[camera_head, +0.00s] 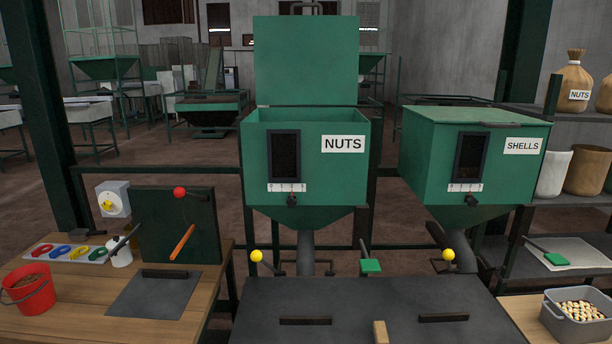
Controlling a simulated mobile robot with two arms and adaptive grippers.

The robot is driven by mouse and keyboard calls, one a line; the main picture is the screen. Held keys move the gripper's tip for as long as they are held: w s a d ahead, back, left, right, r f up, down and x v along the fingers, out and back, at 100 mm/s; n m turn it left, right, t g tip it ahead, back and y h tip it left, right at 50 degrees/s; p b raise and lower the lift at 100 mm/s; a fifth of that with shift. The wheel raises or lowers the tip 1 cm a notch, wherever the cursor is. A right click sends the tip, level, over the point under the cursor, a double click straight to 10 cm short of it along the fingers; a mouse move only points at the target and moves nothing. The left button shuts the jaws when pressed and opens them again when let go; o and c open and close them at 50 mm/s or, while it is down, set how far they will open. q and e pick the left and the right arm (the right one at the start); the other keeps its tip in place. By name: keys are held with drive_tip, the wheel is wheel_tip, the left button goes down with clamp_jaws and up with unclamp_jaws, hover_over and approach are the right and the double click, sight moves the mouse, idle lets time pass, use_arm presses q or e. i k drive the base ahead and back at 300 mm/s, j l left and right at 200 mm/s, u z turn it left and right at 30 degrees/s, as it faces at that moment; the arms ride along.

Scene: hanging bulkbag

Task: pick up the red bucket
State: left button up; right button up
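The red bucket (38,300) stands upright on the wooden table at the far left of the head view. Its left side is close to the picture's left edge. Neither of my grippers shows in this view.
A dark mat (150,297) lies right of the bucket, with bare wood between. A tray of coloured rings (68,254) and a white pot (121,254) stand behind. A dark panel with a red knob (179,192) rises behind the mat. The green NUTS hopper (305,185) has its lid raised.

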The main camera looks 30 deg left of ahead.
sight(29, 287)
drive_tip(key=u, duration=2.6)
